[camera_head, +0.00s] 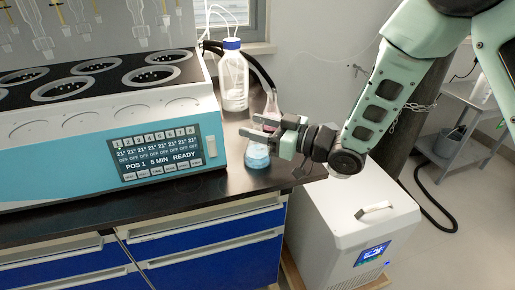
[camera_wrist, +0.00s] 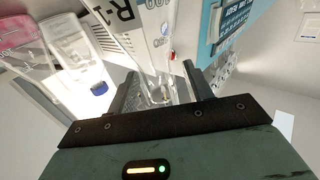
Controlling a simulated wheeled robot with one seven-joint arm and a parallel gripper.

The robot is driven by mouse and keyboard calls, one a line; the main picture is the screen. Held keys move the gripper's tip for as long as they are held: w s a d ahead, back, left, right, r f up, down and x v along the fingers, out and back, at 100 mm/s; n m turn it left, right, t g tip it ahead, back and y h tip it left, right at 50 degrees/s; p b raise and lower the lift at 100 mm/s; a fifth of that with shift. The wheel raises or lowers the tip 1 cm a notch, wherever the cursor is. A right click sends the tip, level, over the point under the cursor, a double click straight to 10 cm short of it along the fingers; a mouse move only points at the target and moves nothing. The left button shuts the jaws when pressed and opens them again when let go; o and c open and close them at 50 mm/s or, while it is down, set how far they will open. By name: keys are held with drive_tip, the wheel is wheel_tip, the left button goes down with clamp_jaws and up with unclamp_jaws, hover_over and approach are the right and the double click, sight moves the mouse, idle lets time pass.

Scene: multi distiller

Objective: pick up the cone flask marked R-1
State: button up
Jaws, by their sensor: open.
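The cone flask marked R-1 (camera_wrist: 156,92) shows in the wrist view, its clear neck between my gripper's two fingers and its black label at the top of the picture. In the head view a cone flask with blue liquid (camera_head: 257,158) stands upright on the dark bench top, at my gripper; its label cannot be read there. My gripper (camera_head: 264,127) is open around the flask's neck. It also shows in the wrist view (camera_wrist: 162,90), with gaps between fingers and glass. The fingers hide part of the flask in the head view.
The blue and white distiller (camera_head: 110,135) stands close on the left. Behind are a blue-capped bottle (camera_head: 234,80) and a glass vessel with pink contents (camera_wrist: 30,28), both near the gripper. A dark hose runs behind the flask. The bench's right edge is close, with a white unit (camera_head: 350,225) below.

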clamp_jaws()
drive_tip(key=shift+r, duration=0.2)
